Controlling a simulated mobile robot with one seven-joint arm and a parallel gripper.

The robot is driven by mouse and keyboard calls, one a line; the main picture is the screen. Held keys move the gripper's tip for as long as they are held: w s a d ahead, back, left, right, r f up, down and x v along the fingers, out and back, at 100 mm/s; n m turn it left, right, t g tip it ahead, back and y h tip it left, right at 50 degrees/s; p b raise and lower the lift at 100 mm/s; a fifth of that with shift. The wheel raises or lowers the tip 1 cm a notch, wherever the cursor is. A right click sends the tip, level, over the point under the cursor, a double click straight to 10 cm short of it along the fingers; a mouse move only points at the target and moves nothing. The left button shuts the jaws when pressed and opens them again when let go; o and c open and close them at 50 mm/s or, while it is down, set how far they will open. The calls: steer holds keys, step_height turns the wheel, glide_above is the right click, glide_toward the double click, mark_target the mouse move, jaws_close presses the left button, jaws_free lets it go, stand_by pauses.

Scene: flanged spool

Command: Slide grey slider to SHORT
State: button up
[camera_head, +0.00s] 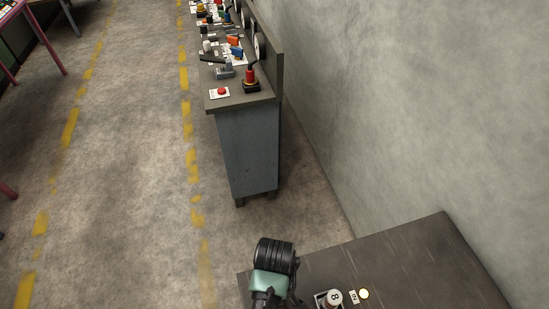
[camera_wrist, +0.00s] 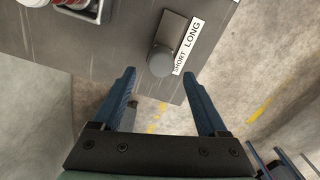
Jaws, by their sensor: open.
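The grey slider's round knob (camera_wrist: 161,62) is in the wrist view, on a dark panel. Its short grey track plate (camera_wrist: 172,27) runs up and slightly right from it. A white label (camera_wrist: 189,44) beside it reads SHORT at the lower end and LONG at the upper end. The knob appears beside SHORT, but it stands up towards the camera, so its exact place on the track is unclear. My gripper (camera_wrist: 159,73) is open, its two blue fingers apart with tips below and either side of the knob. I cannot make out the slider in the head view.
Farther off, a grey bench (camera_head: 248,150) along the wall (camera_head: 400,100) holds several controls. Open floor (camera_head: 120,190) lies to the left.

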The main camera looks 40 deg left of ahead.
step_height(320, 180, up, 8)
steer(key=shift+r, duration=0.15)
stand_by(0.6)
